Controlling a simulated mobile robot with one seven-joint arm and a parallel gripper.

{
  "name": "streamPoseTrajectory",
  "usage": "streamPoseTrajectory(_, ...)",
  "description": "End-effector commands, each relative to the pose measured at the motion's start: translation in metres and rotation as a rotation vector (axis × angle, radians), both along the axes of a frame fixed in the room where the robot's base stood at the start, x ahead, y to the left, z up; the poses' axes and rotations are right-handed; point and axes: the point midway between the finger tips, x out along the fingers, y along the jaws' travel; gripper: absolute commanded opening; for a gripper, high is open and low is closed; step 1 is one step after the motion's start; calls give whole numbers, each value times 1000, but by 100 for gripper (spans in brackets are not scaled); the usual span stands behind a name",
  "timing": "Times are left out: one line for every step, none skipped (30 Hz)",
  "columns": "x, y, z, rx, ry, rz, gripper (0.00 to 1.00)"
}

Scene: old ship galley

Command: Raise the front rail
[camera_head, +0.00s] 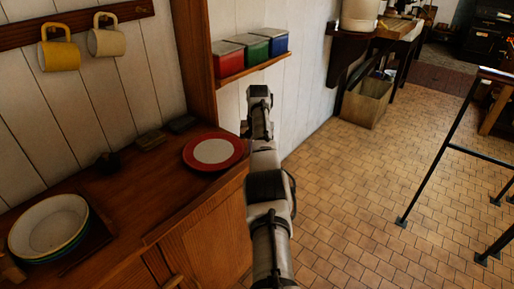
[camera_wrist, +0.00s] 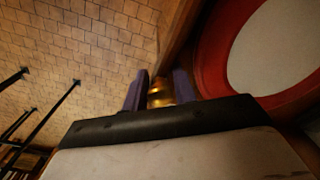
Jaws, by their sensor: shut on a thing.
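My gripper shows in the wrist view (camera_wrist: 160,90), its two purple fingers shut on a small brass knob (camera_wrist: 160,94). The knob is at the wooden front edge of the counter, beside the red-rimmed plate. A wooden strip (camera_wrist: 180,38) runs away from the knob along this edge; I cannot tell whether it is the front rail or the counter edge itself. In the head view the counter's front edge (camera_head: 196,208) shows no rail standing clearly above the top. My arm hides the gripper and the knob there.
The red-rimmed plate (camera_head: 213,151) lies close to the edge; it also shows in the wrist view (camera_wrist: 222,50). Stacked bowls (camera_head: 48,228) stand at the left. Three tins (camera_head: 251,53) sit on a shelf above. Tiled floor (camera_head: 345,205) is open at right, with dark metal legs (camera_head: 428,160) beyond.

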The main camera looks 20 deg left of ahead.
Motion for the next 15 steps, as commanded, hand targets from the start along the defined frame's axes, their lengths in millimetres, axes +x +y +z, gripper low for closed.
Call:
streamPoseTrajectory(0, 0, 0, -11, 0, 5, 0)
streamPoseTrajectory(0, 0, 0, -17, 2, 5, 0)
streamPoseTrajectory(-1, 0, 1, -23, 4, 5, 0)
streamPoseTrajectory(-1, 0, 1, -27, 5, 5, 0)
streamPoseTrajectory(-1, 0, 0, -31, 7, 5, 0)
streamPoseTrajectory(-1, 0, 0, -34, 8, 5, 0)
streamPoseTrajectory(-1, 0, 0, -36, 9, 6, 0)
streamPoseTrajectory(-1, 0, 0, -37, 9, 6, 0)
streamPoseTrajectory(-1, 0, 0, -40, 10, 5, 0)
streamPoseTrajectory(-1, 0, 0, -41, 10, 6, 0)
streamPoseTrajectory(-2, 0, 0, -42, 10, 6, 0)
streamPoseTrajectory(-2, 0, 0, -43, 10, 6, 0)
streamPoseTrajectory(-2, 0, 0, -43, 11, 6, 0)
streamPoseTrajectory(-2, 0, 0, -43, 11, 6, 0)
streamPoseTrajectory(-2, 0, 0, -44, 11, 6, 0)
